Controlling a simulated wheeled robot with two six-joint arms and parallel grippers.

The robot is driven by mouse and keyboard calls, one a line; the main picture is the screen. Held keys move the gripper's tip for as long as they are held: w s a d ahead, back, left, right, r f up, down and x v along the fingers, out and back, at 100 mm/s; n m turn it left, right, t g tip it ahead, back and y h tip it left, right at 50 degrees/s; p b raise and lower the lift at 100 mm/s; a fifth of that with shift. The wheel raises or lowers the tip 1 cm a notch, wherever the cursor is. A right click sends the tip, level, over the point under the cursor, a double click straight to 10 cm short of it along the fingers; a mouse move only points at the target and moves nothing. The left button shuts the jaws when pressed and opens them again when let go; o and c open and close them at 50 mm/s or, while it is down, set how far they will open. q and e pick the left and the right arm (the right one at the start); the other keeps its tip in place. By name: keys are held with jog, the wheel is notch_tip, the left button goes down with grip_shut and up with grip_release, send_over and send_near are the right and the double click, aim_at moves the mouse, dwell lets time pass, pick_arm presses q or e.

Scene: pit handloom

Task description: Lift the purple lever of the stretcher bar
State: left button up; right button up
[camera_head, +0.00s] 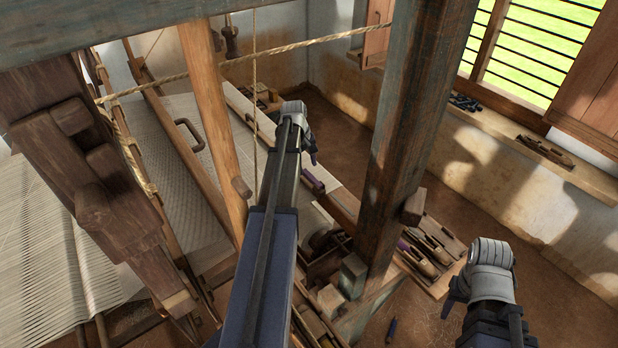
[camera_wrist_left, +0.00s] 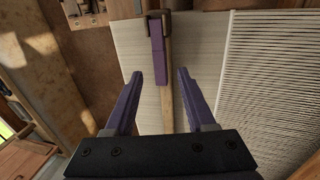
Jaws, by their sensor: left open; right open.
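The purple lever (camera_wrist_left: 158,58) of the stretcher bar shows in the left wrist view, lying along the wooden bar (camera_wrist_left: 166,98) with its upper end at a dark bracket (camera_wrist_left: 157,16). The bar lies over pale woven cloth. My left gripper (camera_wrist_left: 160,75) is open, its two purple fingers apart on either side of the bar's line, and nothing is between them in its grip. My right gripper (camera_head: 447,306) is open and empty at the lower right.
A thick wooden post (camera_head: 408,130) stands between my arms. A rope (camera_head: 225,64) crosses above the loom, and a cord hangs beside my left arm. White warp threads (camera_head: 45,260) spread at the left. A tray of shuttles (camera_head: 430,255) lies beyond the post.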

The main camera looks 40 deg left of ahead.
aim_at(310, 175)
pick_arm(q)
jog(key=f+b, duration=0.2)
jog(key=f, duration=0.1)
jog(key=f+b, duration=0.1)
jog(key=b, duration=0.1)
jog(key=shift+w+d+f, duration=0.2)
jog(key=shift+w+f, duration=0.2)
grip_shut()
dwell(1.0)
